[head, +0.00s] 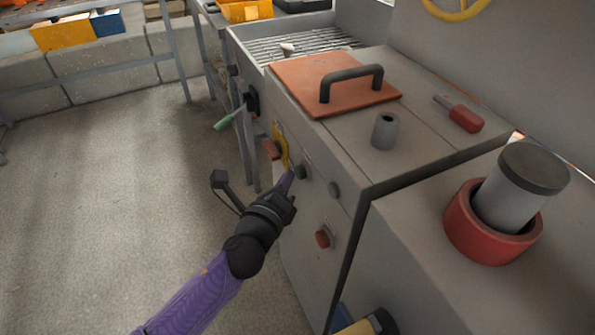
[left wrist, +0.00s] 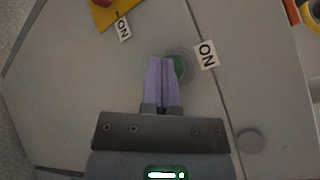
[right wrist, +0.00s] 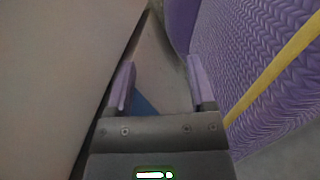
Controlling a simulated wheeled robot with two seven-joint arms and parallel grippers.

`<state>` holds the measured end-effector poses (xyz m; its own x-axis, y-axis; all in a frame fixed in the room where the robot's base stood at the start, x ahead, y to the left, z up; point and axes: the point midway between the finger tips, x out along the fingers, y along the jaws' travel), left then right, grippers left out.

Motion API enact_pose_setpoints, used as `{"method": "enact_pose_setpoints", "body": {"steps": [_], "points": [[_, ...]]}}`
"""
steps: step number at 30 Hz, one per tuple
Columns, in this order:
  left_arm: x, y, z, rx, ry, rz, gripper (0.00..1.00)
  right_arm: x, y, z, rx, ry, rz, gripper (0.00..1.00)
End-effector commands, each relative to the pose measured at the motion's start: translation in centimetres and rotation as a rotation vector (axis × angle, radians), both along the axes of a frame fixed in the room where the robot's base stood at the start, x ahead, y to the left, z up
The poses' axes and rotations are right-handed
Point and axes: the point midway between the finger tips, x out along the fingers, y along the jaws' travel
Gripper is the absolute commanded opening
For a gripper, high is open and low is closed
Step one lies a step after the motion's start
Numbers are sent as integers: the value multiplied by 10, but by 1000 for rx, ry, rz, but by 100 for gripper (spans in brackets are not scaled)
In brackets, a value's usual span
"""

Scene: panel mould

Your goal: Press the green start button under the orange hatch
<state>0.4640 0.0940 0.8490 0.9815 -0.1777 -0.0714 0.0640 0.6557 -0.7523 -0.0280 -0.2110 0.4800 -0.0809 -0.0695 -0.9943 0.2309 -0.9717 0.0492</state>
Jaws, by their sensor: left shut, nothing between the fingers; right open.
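The orange hatch (head: 312,84) with its dark handle (head: 350,73) lies flat on top of the grey machine (head: 420,158). In the left wrist view, the green button (left wrist: 180,66) sits in a grey ring on the machine's front panel, beside an "ON" label (left wrist: 207,55). My left gripper (left wrist: 161,60) is shut and empty; its tips partly cover the button's left side. I cannot tell whether they touch it. In the head view, my left gripper (head: 289,180) is at the front panel below the hatch. My right gripper (right wrist: 160,78) is open and empty.
The floor at left is clear.

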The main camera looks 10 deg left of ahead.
Motion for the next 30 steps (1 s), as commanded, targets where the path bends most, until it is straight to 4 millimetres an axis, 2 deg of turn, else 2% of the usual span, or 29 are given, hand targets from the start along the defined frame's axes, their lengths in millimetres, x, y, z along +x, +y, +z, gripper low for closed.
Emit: {"method": "enact_pose_setpoints", "body": {"steps": [15,30], "points": [[3,-5,0,0,0,0,0,-7,-9,1,-15,12,6,70],[5,-8,0,0,1,-1,0,-8,0,0,0,13,0,70]]}}
